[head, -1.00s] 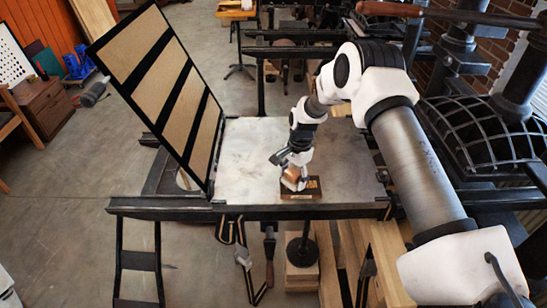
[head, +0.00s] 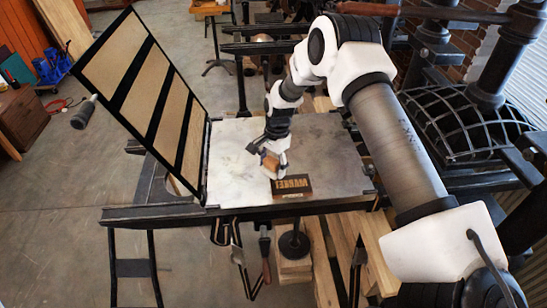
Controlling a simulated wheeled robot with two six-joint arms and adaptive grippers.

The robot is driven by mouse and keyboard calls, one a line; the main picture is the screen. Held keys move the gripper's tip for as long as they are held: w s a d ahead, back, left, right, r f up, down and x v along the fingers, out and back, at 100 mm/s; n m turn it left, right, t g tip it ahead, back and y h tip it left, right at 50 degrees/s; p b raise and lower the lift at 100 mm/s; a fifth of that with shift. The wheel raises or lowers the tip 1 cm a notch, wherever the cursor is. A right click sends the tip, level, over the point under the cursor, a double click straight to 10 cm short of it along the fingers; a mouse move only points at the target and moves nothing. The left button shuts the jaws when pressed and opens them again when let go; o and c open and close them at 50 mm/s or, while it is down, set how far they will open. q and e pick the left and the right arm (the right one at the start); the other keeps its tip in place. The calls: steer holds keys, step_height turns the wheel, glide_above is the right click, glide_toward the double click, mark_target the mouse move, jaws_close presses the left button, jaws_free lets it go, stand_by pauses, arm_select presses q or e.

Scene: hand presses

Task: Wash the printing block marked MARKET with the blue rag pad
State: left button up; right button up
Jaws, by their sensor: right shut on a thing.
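The printing block (head: 291,187) lies flat on the pale press bed near its front edge. It is dark brown, with MARKET in lighter letters on its upper face. My right gripper (head: 267,150) is shut on the rag pad (head: 270,161), which shows an orange-brown part and a pale part below. No clear blue shows on it. The pad is just behind and left of the block and leaves the lettering uncovered. I cannot tell whether the pad touches the bed or the block's edge. My left gripper is not in view.
The press bed (head: 235,185) is clear around the block. A black-framed panel with tan strips (head: 145,95) stands tilted up at the bed's left. A black cage-like press part (head: 470,125) is at the right. Wooden planks (head: 370,240) lie below the front right.

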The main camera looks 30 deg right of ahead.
steer(key=shift+w+a+r, duration=0.15)
steer(key=shift+r, duration=0.6)
steer(key=shift+d+r, duration=0.2)
steer(key=shift+r, duration=0.2)
steer(key=shift+a, duration=0.1)
